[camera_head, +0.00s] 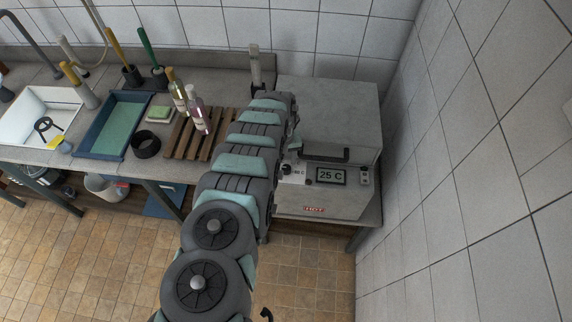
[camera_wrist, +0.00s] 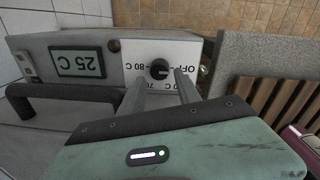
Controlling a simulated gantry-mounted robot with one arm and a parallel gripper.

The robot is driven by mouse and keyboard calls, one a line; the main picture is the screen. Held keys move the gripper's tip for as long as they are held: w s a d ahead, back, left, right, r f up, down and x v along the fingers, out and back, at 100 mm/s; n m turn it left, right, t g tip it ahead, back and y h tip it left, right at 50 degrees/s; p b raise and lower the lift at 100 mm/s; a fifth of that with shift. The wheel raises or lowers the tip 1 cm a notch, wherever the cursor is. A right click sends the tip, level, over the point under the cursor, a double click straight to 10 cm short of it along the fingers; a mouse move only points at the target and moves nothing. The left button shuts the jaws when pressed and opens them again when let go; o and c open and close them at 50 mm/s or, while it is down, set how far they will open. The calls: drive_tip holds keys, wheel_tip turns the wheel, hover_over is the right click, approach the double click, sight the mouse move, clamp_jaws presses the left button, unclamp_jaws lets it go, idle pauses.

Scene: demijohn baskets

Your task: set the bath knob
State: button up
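The bath is a grey box (camera_head: 330,100) at the right end of the bench, with a display (camera_head: 331,176) reading 25 C. The display appears upside down in the wrist view (camera_wrist: 79,62). The small black knob (camera_wrist: 158,69) sits on a white dial plate (camera_wrist: 150,50) marked OFF, 70 C and 80 C among others. The knob's exact setting is hard to read. My gripper (camera_wrist: 161,83) is open, its two fingers pointing at the dial plate on either side of the knob. I cannot tell whether they touch it. My arm hides most of the gripper in the head view.
A dark handle (camera_head: 325,155) sticks out of the bath's front beside the display, above a red HOT label (camera_head: 314,209). A tiled wall (camera_head: 450,150) stands close on the right. A wooden rack (camera_head: 185,138) with bottles (camera_head: 196,110) lies left of my arm.

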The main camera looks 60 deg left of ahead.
sight(286, 167)
drive_tip(key=shift+d+f, duration=0.1)
drive_tip(key=shift+f, duration=0.7)
drive_tip(key=shift+w+f+b, duration=0.1)
drive_tip(key=shift+f+b, duration=0.95)
drive_tip(key=shift+f, duration=0.15)
drive_tip(key=shift+c, duration=0.6)
clamp_jaws()
